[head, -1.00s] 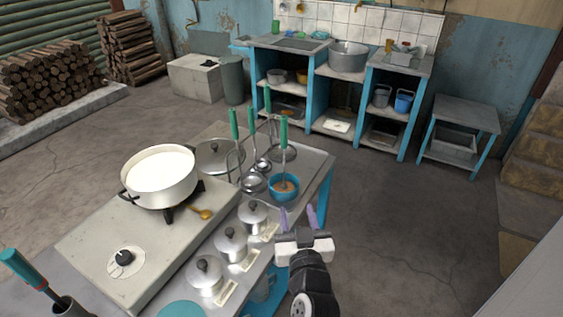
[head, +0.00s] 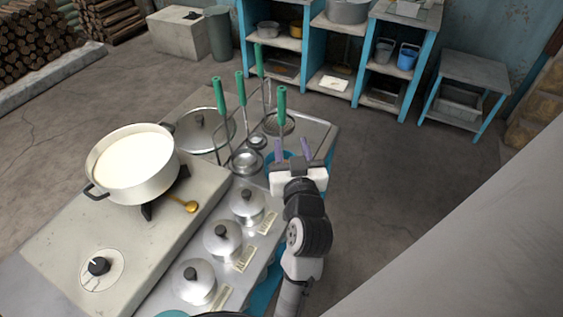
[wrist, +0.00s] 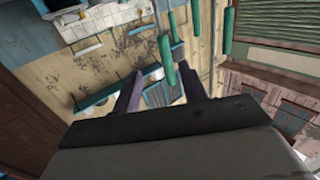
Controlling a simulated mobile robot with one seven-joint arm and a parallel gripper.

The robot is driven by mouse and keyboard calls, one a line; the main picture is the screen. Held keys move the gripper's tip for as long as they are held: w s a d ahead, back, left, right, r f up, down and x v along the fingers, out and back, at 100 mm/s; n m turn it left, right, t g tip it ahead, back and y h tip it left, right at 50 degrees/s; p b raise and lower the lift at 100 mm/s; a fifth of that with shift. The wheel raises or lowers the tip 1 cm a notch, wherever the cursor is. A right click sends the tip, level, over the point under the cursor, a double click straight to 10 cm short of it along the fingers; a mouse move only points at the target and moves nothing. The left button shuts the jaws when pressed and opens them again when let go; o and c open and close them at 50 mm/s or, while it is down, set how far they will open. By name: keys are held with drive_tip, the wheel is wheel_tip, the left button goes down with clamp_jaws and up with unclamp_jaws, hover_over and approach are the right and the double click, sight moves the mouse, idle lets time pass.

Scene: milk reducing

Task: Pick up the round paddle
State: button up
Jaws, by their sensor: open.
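Several green-handled utensils stand upright at the rack on the counter's far end. In the wrist view, green handles (wrist: 165,60) hang across the top, one appearing between and beyond the fingers (wrist: 160,90).
A pot of white milk (head: 133,160) sits on the stove (head: 70,225) at left. A large lid (head: 200,130) lies behind it. Several lidded canisters (head: 222,240) line the counter beside my arm. A ladle bowl (head: 245,162) is near the rack. Floor right of the counter is clear.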

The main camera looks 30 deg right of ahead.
sight(282, 118)
drive_tip(key=b+x, duration=0.5)
drive_tip(key=x, duration=0.1)
drive_tip(key=shift+w+r, duration=0.1)
drive_tip(key=shift+w, duration=0.05)
drive_tip(key=x, duration=0.1)
drive_tip(key=p+x, duration=0.1)
drive_tip(key=x, duration=0.1)
drive_tip(key=p+x, duration=0.1)
drive_tip(key=shift+w+a+r, duration=0.2)
drive_tip(key=shift+w, duration=0.1)
drive_tip(key=shift+w+d+f, duration=0.1)
drive_tip(key=shift+w+d, duration=0.05)
drive_tip(key=shift+w, duration=0.15)
drive_tip(key=shift+c, duration=0.4)
clamp_jaws()
